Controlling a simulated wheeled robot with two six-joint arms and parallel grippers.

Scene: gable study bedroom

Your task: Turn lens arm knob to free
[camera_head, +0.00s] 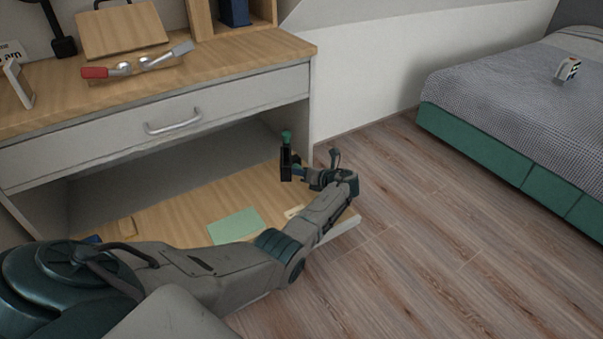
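A jointed metal piece (150,62) lies on the desk top, with a red end at its left and a pale flat end at its right. I cannot tell whether it is the lens arm, and I cannot make out a knob on it. My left arm comes in from the lower left and reaches in front of the desk. My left gripper (287,165) is at its far end, low beside the desk's right side panel and well apart from the metal piece. It shows edge-on with a dark upright part and a green tip, and its opening is unclear. My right gripper is out of view.
The desk (230,62) has a closed drawer (240,97) with a metal handle. A wooden board (122,30) and a dark stand (62,45) are at its back. Below, a low wooden surface (185,215) holds a green sheet (235,225). Free floor lies toward the bed (500,85).

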